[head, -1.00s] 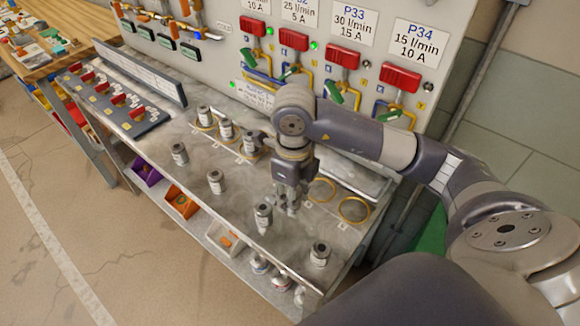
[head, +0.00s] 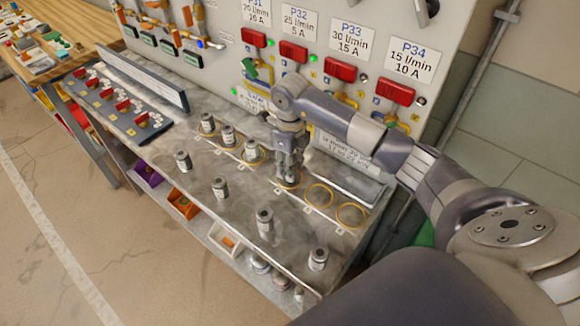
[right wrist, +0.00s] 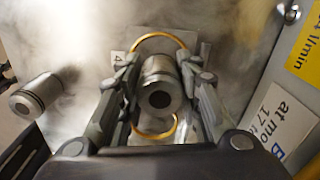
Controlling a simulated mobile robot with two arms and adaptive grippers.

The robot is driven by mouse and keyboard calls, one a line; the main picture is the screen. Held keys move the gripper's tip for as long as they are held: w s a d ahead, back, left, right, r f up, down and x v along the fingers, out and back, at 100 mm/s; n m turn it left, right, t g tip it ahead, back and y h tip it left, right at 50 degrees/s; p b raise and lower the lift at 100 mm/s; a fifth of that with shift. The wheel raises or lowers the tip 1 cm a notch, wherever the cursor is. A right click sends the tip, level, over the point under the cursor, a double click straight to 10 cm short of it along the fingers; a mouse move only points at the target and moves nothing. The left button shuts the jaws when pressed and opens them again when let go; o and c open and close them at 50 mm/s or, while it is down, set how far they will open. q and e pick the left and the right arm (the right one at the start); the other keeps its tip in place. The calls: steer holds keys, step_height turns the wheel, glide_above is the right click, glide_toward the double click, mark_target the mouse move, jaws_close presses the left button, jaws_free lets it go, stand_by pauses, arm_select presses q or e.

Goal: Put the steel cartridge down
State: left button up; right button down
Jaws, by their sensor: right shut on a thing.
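My right gripper (head: 289,174) is over the fourth gold ring (head: 296,184) on the grey bench, its fingers pointing down. In the right wrist view it is shut on a steel cartridge (right wrist: 158,82), seen end-on between the fingers. There the gold ring (right wrist: 172,38) shows behind the cartridge, beside a label marked 4. The cartridge is mostly hidden by the fingers in the head view. I cannot tell whether its base touches the bench. My left gripper is not in view.
Cartridges stand at the three rings to the left, the closest (head: 252,150) near my gripper. Two empty rings (head: 318,195) (head: 351,215) lie to the right. Several loose cartridges (head: 264,220) stand along the front. The valve panel (head: 330,30) rises behind.

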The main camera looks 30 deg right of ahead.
steer(key=shift+f, duration=0.85)
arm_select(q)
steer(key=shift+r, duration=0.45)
arm_select(e)
steer(key=shift+f, duration=0.1)
steer(key=shift+f, duration=0.15)
steer(key=c, duration=1.2)
jaws_free()
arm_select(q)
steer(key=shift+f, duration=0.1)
arm_select(e)
steer(key=shift+o, duration=0.2)
